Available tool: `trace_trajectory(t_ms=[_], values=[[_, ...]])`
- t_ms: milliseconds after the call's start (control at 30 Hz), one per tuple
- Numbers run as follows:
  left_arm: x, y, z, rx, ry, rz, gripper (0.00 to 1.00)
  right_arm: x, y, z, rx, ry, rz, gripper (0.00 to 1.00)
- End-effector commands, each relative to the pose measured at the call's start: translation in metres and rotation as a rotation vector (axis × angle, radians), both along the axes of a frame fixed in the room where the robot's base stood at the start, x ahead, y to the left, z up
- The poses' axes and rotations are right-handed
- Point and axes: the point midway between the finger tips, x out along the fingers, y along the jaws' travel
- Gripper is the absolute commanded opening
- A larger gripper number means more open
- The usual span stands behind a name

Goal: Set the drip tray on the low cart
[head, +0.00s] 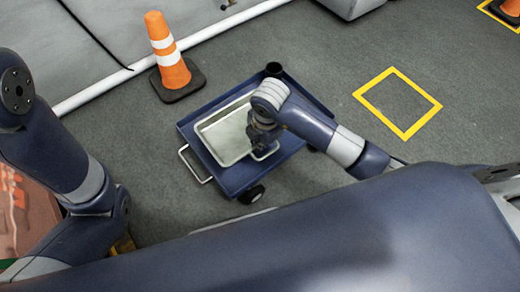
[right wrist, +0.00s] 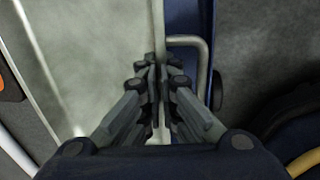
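The drip tray (head: 228,145), a shallow pale metal tray with a raised rim, is over the deck of the blue low cart (head: 236,183) in the head view. It appears to lie level within the cart's outline; I cannot tell whether its underside touches the deck. My right gripper (head: 262,137) is at the tray's right side. In the right wrist view my right gripper's fingers (right wrist: 158,85) are closed together on the tray's rim (right wrist: 156,28), beside a loop handle (right wrist: 204,58). My left arm shows at the left of the head view, but its gripper is out of view.
An orange and white cone (head: 168,55) on a black base stands just behind the cart's left side. A yellow floor square (head: 398,102) lies empty to the right. A white pipe (head: 105,87) runs along the back. Floor around the cart's right is clear.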

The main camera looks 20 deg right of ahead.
Motion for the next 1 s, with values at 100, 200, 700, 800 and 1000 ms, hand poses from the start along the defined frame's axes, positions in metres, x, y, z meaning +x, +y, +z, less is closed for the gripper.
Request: trace_trajectory(t_ms=[100,200,700,800,1000], values=[[-0.005,0.0,-0.01,0.0,-0.012,0.001,0.4,0.001,0.0,-0.018,0.001,-0.003,0.0,0.0],[-0.004,0.0,-0.012,0.001,-0.011,0.001,0.4,0.001,0.0,-0.021,0.002,-0.003,0.001,0.0],[-0.004,-0.001,-0.039,0.001,-0.01,0.001,0.4,0.001,0.0,-0.056,0.002,-0.003,0.002,0.0],[-0.004,-0.001,-0.039,0.002,-0.011,0.002,0.4,0.001,0.001,-0.056,0.002,-0.003,0.002,0.0],[-0.004,-0.001,-0.04,0.002,-0.011,0.001,0.4,0.0,0.0,-0.06,0.001,0.0,0.003,0.11]])
